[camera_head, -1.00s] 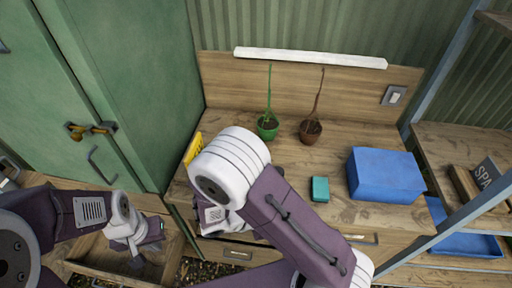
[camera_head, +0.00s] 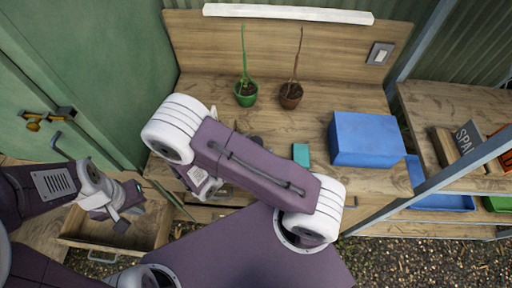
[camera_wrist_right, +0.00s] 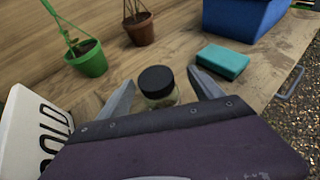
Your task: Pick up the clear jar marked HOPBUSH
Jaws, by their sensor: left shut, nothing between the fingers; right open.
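A clear jar with a black lid (camera_wrist_right: 157,84) stands on the wooden bench in the right wrist view. Its marking cannot be read, and its lower part is hidden by my gripper. My right gripper (camera_wrist_right: 160,90) is open, with a finger on each side of the jar in the picture; I cannot tell whether they touch it. In the head view my right arm hides the jar. My left gripper (camera_head: 121,224) is shut and empty, over an open wooden drawer (camera_head: 152,232) at the lower left.
A green pot (camera_head: 245,98) and a brown pot (camera_head: 290,98) with plants stand behind. A teal block (camera_head: 301,154) and blue box (camera_head: 366,139) are to the right. A white block with black letters (camera_wrist_right: 32,125) is close left of my right gripper. Shelves (camera_head: 450,103) stand far right.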

